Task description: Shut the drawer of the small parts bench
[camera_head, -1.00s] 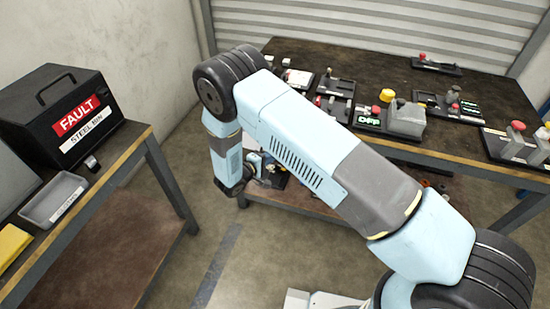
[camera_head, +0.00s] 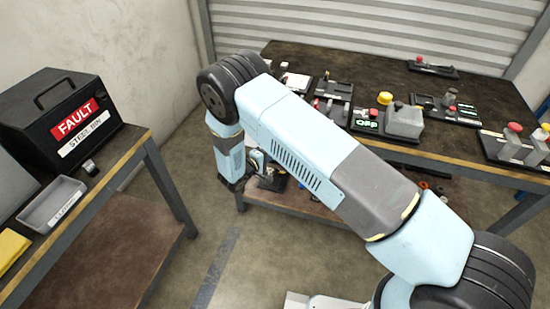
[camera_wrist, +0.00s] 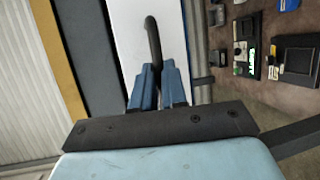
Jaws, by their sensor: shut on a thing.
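In the wrist view, my gripper (camera_wrist: 158,70) has its two blue fingers closed around a black bar handle (camera_wrist: 152,40). The handle stands on a white panel that looks like the drawer's front (camera_wrist: 128,35). Part of the handle is hidden between the fingers. A dark grey strip and a yellow-brown edge run along the left of the panel. In the head view my arm crosses the middle and its wrist points down near the left front of the back bench (camera_head: 480,162). The fingers, the handle and the drawer are not clearly visible there, so how far the drawer stands out cannot be told.
A side bench (camera_head: 135,150) at left carries a black steel bin (camera_head: 60,105) and a grey tray (camera_head: 52,204). Bare floor (camera_head: 255,270) lies between the benches.

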